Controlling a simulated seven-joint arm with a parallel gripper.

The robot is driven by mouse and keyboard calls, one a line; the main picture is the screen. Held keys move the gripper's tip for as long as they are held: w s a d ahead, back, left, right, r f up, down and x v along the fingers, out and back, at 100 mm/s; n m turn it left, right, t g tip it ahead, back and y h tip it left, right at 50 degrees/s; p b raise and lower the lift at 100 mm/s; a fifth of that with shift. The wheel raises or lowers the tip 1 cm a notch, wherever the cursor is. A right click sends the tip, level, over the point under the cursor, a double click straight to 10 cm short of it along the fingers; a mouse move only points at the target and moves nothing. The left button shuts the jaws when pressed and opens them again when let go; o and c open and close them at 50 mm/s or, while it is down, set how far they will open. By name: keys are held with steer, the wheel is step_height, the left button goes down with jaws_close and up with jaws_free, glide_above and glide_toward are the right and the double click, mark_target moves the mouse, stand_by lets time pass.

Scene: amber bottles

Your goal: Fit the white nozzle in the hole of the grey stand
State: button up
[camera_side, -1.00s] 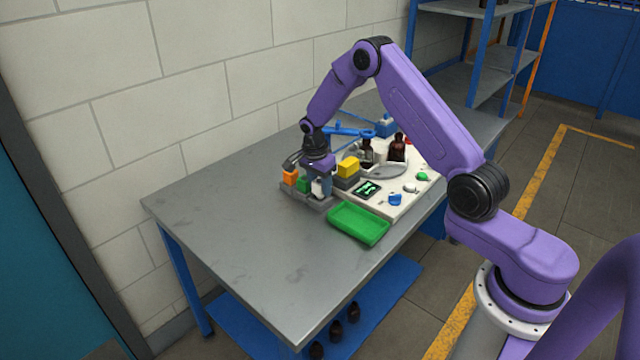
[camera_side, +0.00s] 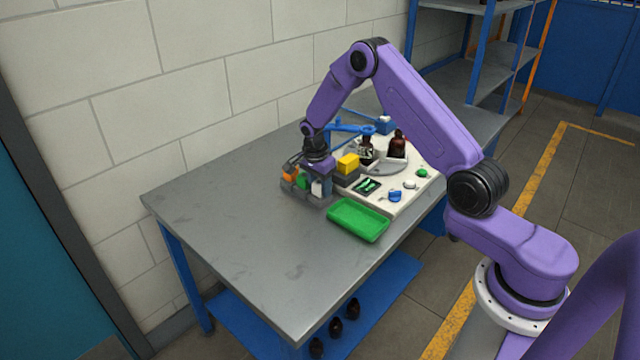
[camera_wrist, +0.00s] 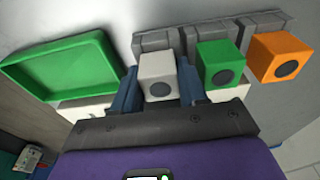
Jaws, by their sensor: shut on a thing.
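The white nozzle (camera_wrist: 157,75), a white block with a dark round end, sits between the blue fingers of my gripper (camera_wrist: 158,88) in the wrist view. My gripper is shut on it. In the side view the nozzle (camera_side: 317,188) shows low under my gripper (camera_side: 320,184), at the right end of the grey stand (camera_side: 308,198). The stand (camera_wrist: 150,42) also shows behind the nozzle in the wrist view. The hole under the nozzle is hidden, so I cannot tell how deep the nozzle sits.
A green nozzle (camera_wrist: 220,63) and an orange nozzle (camera_wrist: 280,57) stand in a row beside the white one. A green tray (camera_side: 358,219) lies right of the stand. A yellow block (camera_side: 348,163) and brown bottles (camera_side: 397,147) are behind. The table's left part is clear.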

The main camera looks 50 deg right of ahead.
steer(key=shift+f, duration=0.1)
steer(key=o, duration=1.1)
steer(key=shift+o, duration=0.3)
steer(key=o, duration=0.3)
steer(key=shift+o, duration=0.2)
steer(key=shift+w, duration=0.1)
steer(key=shift+r, duration=3)
